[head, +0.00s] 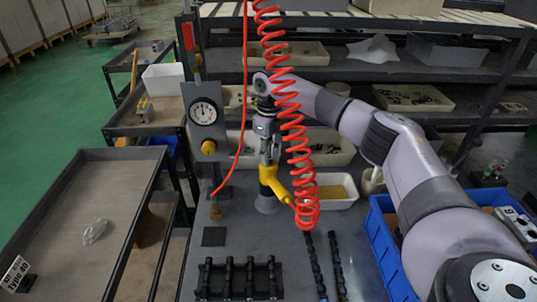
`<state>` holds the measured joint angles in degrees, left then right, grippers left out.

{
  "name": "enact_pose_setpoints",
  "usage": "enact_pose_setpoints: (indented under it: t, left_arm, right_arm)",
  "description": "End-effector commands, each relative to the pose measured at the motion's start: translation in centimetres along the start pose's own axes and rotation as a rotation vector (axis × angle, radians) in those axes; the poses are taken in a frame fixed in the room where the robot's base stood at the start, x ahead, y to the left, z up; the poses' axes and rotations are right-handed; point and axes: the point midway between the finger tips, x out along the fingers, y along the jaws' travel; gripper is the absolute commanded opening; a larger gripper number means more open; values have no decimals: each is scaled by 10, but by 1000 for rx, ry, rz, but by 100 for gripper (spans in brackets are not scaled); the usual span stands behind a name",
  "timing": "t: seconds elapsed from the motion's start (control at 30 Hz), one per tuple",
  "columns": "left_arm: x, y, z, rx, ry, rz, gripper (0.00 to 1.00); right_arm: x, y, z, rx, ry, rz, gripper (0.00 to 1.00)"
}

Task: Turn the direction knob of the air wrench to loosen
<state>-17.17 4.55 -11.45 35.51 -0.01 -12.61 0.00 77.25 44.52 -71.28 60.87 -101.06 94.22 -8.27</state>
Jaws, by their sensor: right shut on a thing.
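The air wrench has a yellow handle (272,182) and hangs by the red coiled hose, above the grey workbench. Its lower end sits near a grey round base on the bench. My right gripper (267,128) comes in from the right and is shut on the upper part of the air wrench. The direction knob cannot be made out; the gripper and the hose cover that area. My left gripper is not in view.
A pressure gauge (204,112) stands left of the wrench. A black rack (238,281) and dark rods (337,266) lie at the bench's front. A blue crate (384,238) is at the right. Shelves with white bins (415,97) stand behind.

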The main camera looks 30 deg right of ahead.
Motion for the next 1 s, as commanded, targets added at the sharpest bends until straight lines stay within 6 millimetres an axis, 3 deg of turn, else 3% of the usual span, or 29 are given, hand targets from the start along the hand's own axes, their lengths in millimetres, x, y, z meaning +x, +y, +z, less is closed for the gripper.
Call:
enact_pose_setpoints:
  t: [0.4, 0.93, 0.97, 1.0]
  left_arm:
    - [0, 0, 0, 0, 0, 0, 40]
    - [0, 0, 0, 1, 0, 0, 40]
    - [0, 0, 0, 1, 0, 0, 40]
    - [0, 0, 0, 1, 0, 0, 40]
  right_arm:
    - [-1, -1, 0, -179, 3, -2, 0]
    - [-2, -1, 1, -202, 2, -2, 0]
    - [-2, -1, 1, -202, 2, -2, 21]
    - [-2, -1, 1, -201, 2, -2, 24]
